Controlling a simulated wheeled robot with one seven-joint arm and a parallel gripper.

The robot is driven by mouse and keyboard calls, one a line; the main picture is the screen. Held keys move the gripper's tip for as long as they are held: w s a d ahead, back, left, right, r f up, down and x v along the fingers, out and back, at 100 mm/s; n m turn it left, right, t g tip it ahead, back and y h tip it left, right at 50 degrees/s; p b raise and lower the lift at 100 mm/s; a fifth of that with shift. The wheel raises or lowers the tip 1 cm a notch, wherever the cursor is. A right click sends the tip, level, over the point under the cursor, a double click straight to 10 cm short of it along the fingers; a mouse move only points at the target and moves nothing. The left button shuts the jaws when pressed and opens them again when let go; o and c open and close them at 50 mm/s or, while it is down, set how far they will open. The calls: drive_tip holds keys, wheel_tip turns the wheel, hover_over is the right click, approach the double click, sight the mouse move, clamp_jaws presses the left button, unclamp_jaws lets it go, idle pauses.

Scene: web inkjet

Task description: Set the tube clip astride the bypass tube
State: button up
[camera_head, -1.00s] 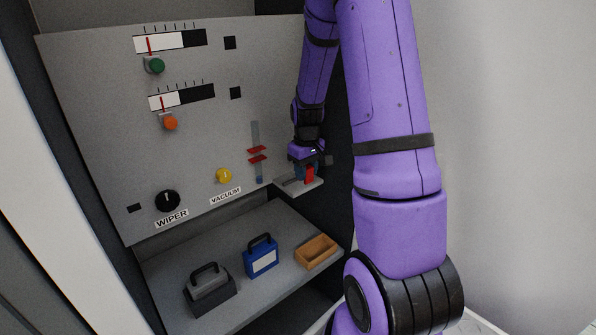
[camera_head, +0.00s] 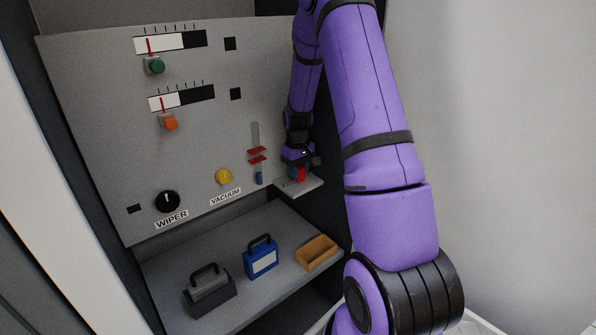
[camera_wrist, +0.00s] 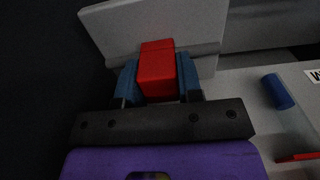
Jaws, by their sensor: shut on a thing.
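My gripper (camera_head: 299,166) is shut on a red block (camera_head: 300,175), which I take to be the tube clip. In the wrist view, the blue fingertips (camera_wrist: 157,80) press on both sides of the red block (camera_wrist: 157,72). It is just over the small grey ledge (camera_head: 302,187); I cannot tell whether it touches. A vertical strip on the panel, left of my gripper, has red marks and a blue lower part (camera_head: 259,178), perhaps the bypass tube. That blue cylinder (camera_wrist: 278,91) also shows in the wrist view, right of and apart from the clip.
The grey panel (camera_head: 90,120) carries a yellow button (camera_head: 223,176), a black knob (camera_head: 167,201) and two slider gauges. The lower shelf holds a grey handled case (camera_head: 209,293), a blue handled box (camera_head: 261,259) and an orange tray (camera_head: 317,252). A dark side wall lies close right of my gripper.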

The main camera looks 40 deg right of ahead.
drive_tip(key=shift+f, duration=0.1)
drive_tip(key=o, duration=0.9)
wheel_tip(320, 180, up, 12)
drive_tip(key=s+a+r+t, duration=0.1)
drive_tip(key=s+a+r, duration=0.2)
drive_tip(key=a+r, duration=0.55)
drive_tip(key=s+a+r+t, duration=0.2)
drive_tip(key=s+a+r, duration=0.6)
drive_tip(key=s+a+r+t, duration=0.1)
drive_tip(key=s+a, duration=0.3)
drive_tip(key=s, duration=0.4)
drive_tip(key=s+a+r+t, duration=0.1)
drive_tip(key=s+a, duration=0.4)
drive_tip(key=s, duration=0.3)
drive_tip(key=shift+s+a+r+n, duration=0.15)
drive_tip(key=shift+s+a+n, duration=0.05)
drive_tip(key=shift+s+n, duration=0.15)
